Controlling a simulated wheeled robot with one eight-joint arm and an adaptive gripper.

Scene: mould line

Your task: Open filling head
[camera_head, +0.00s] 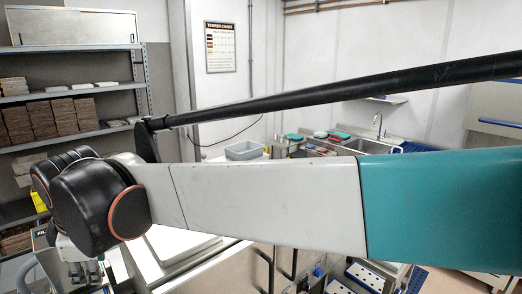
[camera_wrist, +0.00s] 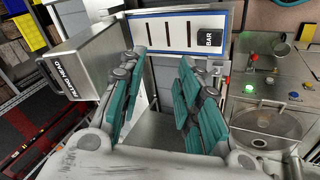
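The filling head (camera_wrist: 82,62) is a grey metal box with a dark label reading "FILLING HEAD" on its side. It is at the left in the wrist view, tilted in the picture. My gripper (camera_wrist: 163,72) is open, with its two teal-padded fingers apart and nothing seen between them but grey metal behind. The left finger overlaps the box's right edge; I cannot tell whether it touches. In the head view my arm crosses the picture, and only part of my gripper (camera_head: 80,272) shows at the lower left. Whether the filling head is open or closed is unclear.
A white panel with dark slots, a blue frame and a "BAR" tag (camera_wrist: 180,32) is beyond the fingers. A metal console (camera_wrist: 277,85) with a lit green lamp and a round bowl stands at right. Shelves (camera_head: 70,95) are at left; a sink (camera_head: 372,146) is at the back.

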